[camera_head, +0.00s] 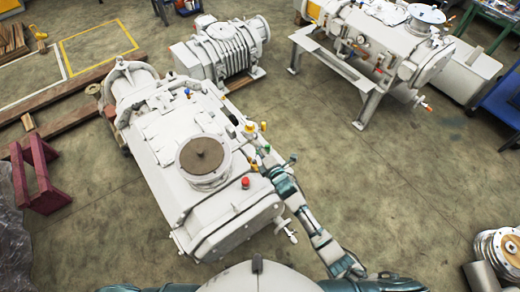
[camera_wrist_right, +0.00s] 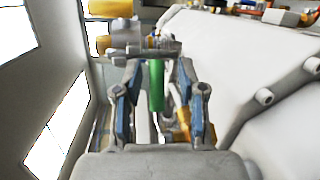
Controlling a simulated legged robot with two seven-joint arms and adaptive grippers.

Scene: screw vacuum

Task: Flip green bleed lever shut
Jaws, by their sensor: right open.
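The green bleed lever (camera_wrist_right: 156,86) shows in the right wrist view as a short green bar. It runs up and down in the picture, below a grey metal fitting (camera_wrist_right: 140,50). My right gripper (camera_wrist_right: 159,75) is open, with one finger on each side of the lever and visible gaps to both. In the head view my right gripper (camera_head: 268,164) is at the right side of the grey vacuum pump (camera_head: 215,222), among small coloured valve handles. A small green spot (camera_head: 267,149) shows there, partly crowded by the gripper. My left gripper is not in view.
A red knob (camera_head: 245,182) and a yellow-topped fitting (camera_head: 250,127) stand on the pump near my right gripper. A ribbed grey pump (camera_head: 222,50) and a machine on a stand (camera_head: 375,45) are farther back. Floor to the right (camera_head: 400,190) is clear.

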